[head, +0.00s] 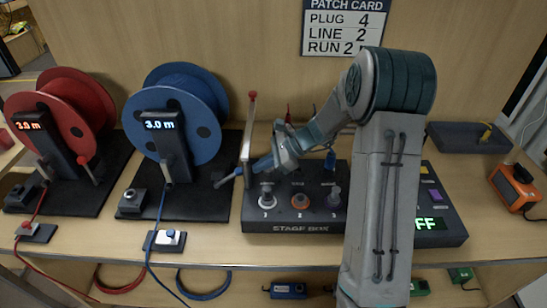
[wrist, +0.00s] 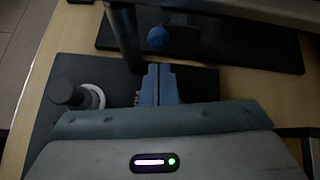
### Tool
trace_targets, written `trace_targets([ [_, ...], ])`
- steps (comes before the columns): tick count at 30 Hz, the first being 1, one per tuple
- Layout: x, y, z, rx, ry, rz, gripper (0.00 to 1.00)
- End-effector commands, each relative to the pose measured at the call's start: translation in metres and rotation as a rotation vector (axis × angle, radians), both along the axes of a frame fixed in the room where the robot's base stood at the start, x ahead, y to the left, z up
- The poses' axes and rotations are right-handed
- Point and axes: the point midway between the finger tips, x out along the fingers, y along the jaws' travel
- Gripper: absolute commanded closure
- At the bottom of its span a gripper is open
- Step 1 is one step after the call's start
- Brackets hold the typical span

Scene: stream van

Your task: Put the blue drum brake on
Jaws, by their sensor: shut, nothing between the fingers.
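The blue drum (head: 206,112) stands on a dark base plate left of centre in the head view, its display (head: 160,124) reading 3.0 m. A small dark knob (head: 219,181) shows at its lower right, close to my gripper. In the wrist view a round blue knob (wrist: 157,37) shows over a dark plate, beyond my fingertips; I cannot tell for sure whether it is the brake's. My gripper (head: 240,172) is shut and empty, pointing left toward the drum. Its blue fingers also show in the wrist view (wrist: 160,72). A gap shows between fingertips and blue knob there.
A post with a red tip (head: 250,97) stands beside my gripper. The stage box (head: 290,226) lies below it, with upright plugs. The red drum (head: 72,95) is at far left.

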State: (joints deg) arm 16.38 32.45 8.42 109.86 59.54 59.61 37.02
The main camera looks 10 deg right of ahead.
Motion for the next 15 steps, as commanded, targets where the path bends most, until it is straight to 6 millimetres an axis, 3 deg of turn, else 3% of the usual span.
trace_targets([
  [6, 0.002, 0.017, -0.013, 0.000, 0.001, -0.001, 1.00],
  [15, 0.002, 0.019, -0.015, 0.000, -0.001, -0.001, 1.00],
])
